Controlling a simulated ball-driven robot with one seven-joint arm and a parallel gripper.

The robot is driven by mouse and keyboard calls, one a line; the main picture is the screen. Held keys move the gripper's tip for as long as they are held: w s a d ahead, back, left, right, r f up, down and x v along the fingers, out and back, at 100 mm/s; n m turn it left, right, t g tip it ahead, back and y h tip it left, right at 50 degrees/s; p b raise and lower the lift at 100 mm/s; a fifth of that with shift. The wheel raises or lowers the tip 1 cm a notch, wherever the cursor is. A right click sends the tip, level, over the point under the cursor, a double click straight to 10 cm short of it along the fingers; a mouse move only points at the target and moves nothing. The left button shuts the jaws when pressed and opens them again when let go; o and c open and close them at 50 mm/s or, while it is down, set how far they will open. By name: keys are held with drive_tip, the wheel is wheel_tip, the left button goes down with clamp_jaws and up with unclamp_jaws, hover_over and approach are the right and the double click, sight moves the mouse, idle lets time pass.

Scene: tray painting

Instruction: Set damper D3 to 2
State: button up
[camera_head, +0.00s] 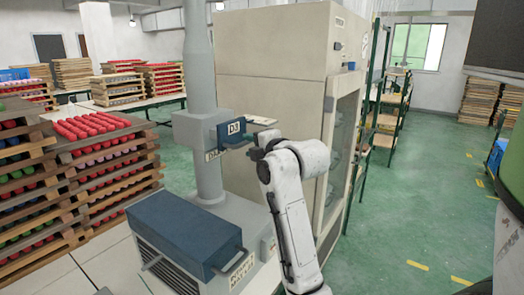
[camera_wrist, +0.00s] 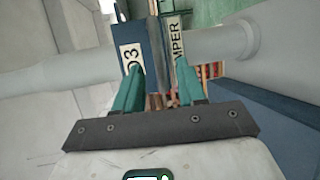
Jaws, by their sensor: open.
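Damper D3 (camera_head: 231,132) is a blue box with a white "D3" label on the grey vertical duct. In the wrist view its blue face (camera_wrist: 151,40) shows between the "D3" label and a partly hidden "DAMPER" label. My gripper (camera_head: 250,147) is at the damper's right side in the head view. In the wrist view my gripper (camera_wrist: 160,68) is open, its two teal fingers pointing at the damper. A dark grey bar, seemingly the lever (camera_wrist: 160,45), lies between the fingers with gaps beside it. I cannot read the damper's setting.
A blue-topped grey machine (camera_head: 188,232) stands below the duct. A tall beige cabinet (camera_head: 270,50) is close behind my arm. Stacked wooden trays of coloured pieces (camera_head: 105,150) stand at the left. Green floor (camera_head: 400,220) is clear at the right.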

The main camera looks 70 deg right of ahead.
drive_tip(key=v, duration=0.6)
drive_tip(key=shift+s, duration=0.1)
idle(0.5)
